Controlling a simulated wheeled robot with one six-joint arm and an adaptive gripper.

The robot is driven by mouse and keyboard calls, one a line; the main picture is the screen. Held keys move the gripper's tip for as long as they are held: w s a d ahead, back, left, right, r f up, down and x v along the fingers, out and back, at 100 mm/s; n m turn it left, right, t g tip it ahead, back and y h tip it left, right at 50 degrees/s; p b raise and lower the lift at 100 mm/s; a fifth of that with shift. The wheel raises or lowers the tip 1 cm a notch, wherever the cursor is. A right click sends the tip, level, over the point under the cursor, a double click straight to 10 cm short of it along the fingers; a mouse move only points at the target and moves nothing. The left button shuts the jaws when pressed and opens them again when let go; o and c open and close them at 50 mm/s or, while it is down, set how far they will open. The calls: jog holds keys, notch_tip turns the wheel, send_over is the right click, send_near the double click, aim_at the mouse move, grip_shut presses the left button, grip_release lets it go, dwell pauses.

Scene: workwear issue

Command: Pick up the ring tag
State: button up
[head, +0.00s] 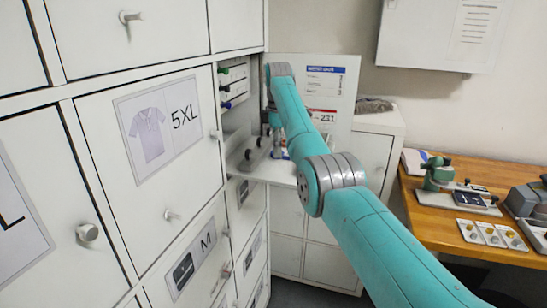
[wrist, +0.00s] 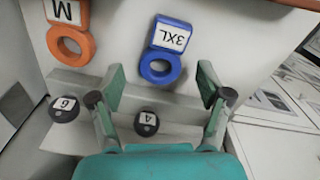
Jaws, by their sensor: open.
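In the wrist view, a blue ring tag (wrist: 171,37) marked 3XL lies on a pale surface, its ring end toward my gripper (wrist: 160,97). An orange ring tag (wrist: 84,45) marked M lies to its left, partly cut off by the top edge. My gripper is open and empty. Its two fingers are spread, and the blue ring shows in the gap between them, a little beyond the tips. I cannot tell the height gap. In the head view, my arm reaches to the open shelf by the lockers, and the tags cannot be made out.
Two dark round pieces marked 6 (wrist: 64,109) and 4 (wrist: 146,124) sit near the fingers. White lockers (head: 150,150) with knobs stand close on the left. A wooden bench (head: 450,226) with tools is at right. A signboard (head: 335,85) stands behind my arm.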

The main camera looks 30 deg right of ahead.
jog(key=shift+d+f, duration=0.1)
jog(key=shift+f, duration=0.4)
jog(key=c, duration=0.9)
jog(key=shift+r, duration=0.1)
